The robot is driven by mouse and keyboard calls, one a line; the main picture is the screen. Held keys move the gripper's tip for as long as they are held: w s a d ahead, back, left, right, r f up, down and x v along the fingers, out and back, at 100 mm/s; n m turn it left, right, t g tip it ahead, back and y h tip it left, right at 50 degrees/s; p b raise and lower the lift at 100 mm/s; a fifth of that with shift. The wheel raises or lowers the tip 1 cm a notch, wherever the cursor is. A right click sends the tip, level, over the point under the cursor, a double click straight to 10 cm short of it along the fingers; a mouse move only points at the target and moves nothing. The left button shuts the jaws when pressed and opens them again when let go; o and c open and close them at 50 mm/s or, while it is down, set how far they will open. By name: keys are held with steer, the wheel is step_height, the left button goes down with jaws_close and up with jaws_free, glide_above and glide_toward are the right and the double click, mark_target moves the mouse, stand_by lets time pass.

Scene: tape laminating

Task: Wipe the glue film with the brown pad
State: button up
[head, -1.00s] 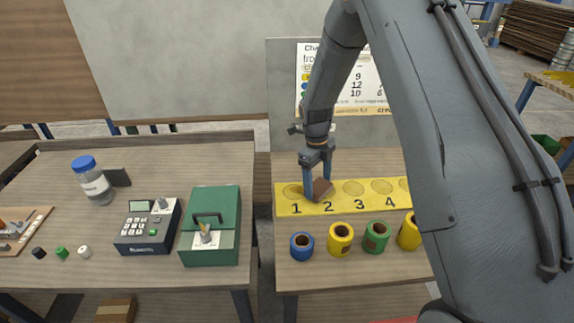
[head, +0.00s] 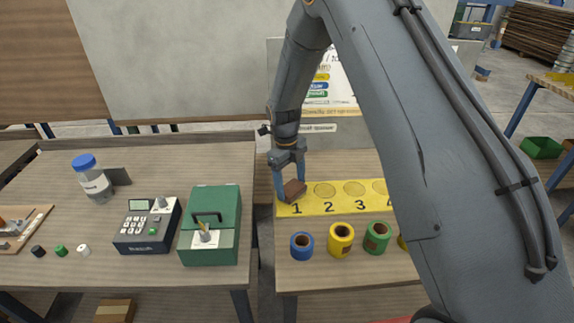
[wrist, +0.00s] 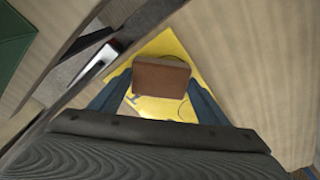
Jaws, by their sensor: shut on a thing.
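My gripper (head: 289,182) is shut on the brown pad (head: 294,190), which is tilted between its fingers at the left end of the yellow strip (head: 330,209). The pad is over the area by number 1 and hides the round spot there. In the wrist view the pad (wrist: 161,77) sits between the two blue fingers, over the yellow surface. Whether it touches the strip I cannot tell. Round spots show above numbers 2 and 3. A glue film cannot be made out clearly.
A green box (head: 211,222), a keypad device (head: 148,226) and a blue-capped jar (head: 92,180) are on the left table. A gap separates the tables.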

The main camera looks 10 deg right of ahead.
steer(key=shift+a+r, duration=0.1)
steer(key=shift+a, duration=0.25)
steer(key=shift+r+p, duration=1.8)
steer(key=shift+r, duration=2.15)
